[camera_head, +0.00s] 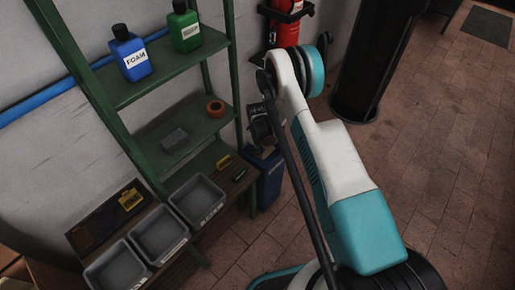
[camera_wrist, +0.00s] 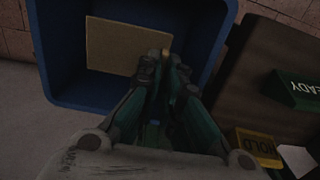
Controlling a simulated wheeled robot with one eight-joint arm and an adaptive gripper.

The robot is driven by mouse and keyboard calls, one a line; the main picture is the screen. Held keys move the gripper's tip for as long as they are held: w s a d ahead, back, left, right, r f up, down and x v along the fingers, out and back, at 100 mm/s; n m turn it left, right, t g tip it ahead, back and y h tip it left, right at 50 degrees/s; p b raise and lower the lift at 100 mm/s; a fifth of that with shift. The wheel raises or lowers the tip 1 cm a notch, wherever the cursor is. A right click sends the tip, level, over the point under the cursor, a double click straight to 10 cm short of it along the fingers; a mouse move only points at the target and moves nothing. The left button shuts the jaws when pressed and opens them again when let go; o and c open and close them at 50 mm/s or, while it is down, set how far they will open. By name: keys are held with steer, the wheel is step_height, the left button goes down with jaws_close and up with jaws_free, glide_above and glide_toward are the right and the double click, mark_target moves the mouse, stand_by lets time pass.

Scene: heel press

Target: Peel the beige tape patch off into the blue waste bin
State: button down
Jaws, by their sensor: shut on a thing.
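The beige tape patch (camera_wrist: 114,46) is a flat tan rectangle, seen in the wrist view against the inside of the blue waste bin (camera_wrist: 55,88). My gripper (camera_wrist: 165,64) is shut on the patch at its right edge, and the fingers cover part of it. The patch is over the bin's opening; its exact height against the rim is hard to tell. In the head view the blue bin (camera_head: 270,184) stands on the floor beside the shelf, with my gripper (camera_head: 262,130) just above it. The patch cannot be made out there.
A green shelf rack (camera_head: 180,60) holds a blue FOAM bottle (camera_head: 131,56), a green bottle (camera_head: 185,30) and an orange roll (camera_head: 215,108). Grey trays (camera_head: 158,235) line its low bench. A dark bench with a green READY block (camera_wrist: 297,90) and yellow HOLD block (camera_wrist: 257,145) borders the bin.

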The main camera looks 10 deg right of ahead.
steer(key=shift+f+b, duration=0.95)
steer(key=shift+f, duration=2.1)
steer(key=c, duration=1.7)
jaws_free()
steer(key=o, duration=0.5)
steer(key=shift+a, duration=0.1)
steer(key=shift+c, duration=0.6)
